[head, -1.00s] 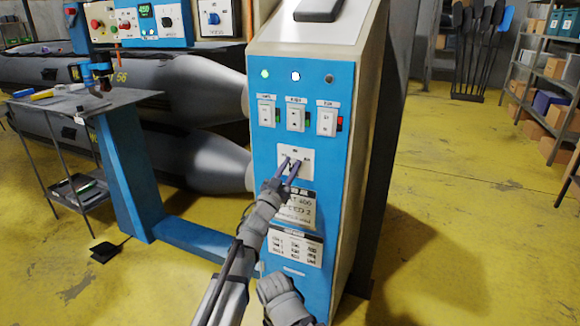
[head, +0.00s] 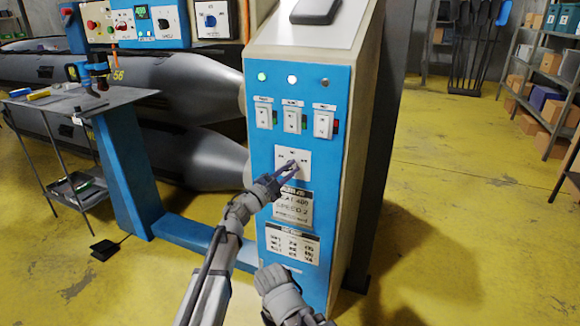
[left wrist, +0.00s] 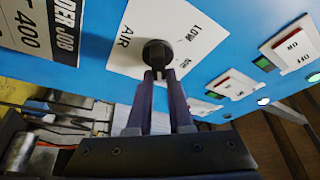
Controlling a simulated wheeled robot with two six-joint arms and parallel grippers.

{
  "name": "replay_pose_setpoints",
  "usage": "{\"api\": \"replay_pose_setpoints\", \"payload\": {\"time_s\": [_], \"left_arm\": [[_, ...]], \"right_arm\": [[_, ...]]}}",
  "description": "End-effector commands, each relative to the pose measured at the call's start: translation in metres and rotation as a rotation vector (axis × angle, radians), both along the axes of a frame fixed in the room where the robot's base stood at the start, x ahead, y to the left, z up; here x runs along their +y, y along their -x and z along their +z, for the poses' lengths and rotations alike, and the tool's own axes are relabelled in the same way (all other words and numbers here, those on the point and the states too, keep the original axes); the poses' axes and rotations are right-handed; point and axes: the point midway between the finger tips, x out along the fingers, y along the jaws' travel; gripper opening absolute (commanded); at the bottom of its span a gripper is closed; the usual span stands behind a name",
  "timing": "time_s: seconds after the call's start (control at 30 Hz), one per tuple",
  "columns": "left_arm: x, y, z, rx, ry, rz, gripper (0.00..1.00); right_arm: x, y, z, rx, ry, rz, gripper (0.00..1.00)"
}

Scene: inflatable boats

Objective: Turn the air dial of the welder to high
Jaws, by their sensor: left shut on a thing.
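The welder cabinet (head: 263,190) has a blue front panel. A white plate (head: 304,154) in the middle of the panel carries the air dial. In the left wrist view the dial is a round black knob (left wrist: 158,52) on the white plate (left wrist: 190,22) with the words AIR and LOW. My left gripper (head: 291,167) is at the dial, its two fingers shut on the knob from either side; it also shows in the left wrist view (left wrist: 161,80). The fingers partly hide the knob, and I cannot tell which setting it points to. My right gripper's fingers are not visible.
Above the dial are several rocker switches (head: 292,118) and lamps (head: 291,79). Below it is a job card (head: 293,206) reading WELDER JOB, HEAT 400, SPEED 2. A work table (head: 80,101) and grey boat tubes (head: 190,85) stand left. Yellow floor is clear to the right.

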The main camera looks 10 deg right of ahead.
Motion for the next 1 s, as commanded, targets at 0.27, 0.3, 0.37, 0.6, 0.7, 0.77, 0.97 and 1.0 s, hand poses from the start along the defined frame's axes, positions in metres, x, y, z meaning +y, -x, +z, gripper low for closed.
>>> {"api": "replay_pose_setpoints", "payload": {"time_s": [0.27, 0.3, 0.37, 0.6, 0.7, 0.77, 0.97, 1.0], "left_arm": [[0.0031, -0.0051, -0.0016, -0.042, -0.075, 0.013, 0.0], [0.0031, -0.0052, -0.0018, -0.046, -0.081, 0.013, 0.0], [0.0032, -0.0052, -0.0021, -0.049, -0.086, 0.013, 0.0], [0.0034, -0.0056, -0.0025, -0.054, -0.093, 0.013, 0.0], [0.0035, -0.0057, -0.0025, -0.054, -0.093, 0.013, 0.0], [0.0036, -0.0058, -0.0025, -0.054, -0.093, 0.013, 0.0], [0.0038, -0.0059, -0.0024, -0.054, -0.092, 0.014, 0.37], [0.0037, -0.0057, -0.0023, -0.054, -0.092, 0.014, 0.41]], "right_arm": [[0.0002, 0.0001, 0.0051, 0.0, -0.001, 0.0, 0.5], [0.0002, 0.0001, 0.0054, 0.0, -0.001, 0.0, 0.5], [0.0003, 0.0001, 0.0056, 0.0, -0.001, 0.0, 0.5], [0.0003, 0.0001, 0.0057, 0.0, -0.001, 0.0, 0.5], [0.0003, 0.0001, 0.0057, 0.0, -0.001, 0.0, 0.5], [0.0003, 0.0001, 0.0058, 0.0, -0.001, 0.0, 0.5], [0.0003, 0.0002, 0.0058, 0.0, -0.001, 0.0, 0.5], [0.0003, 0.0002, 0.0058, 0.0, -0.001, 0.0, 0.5]]}}
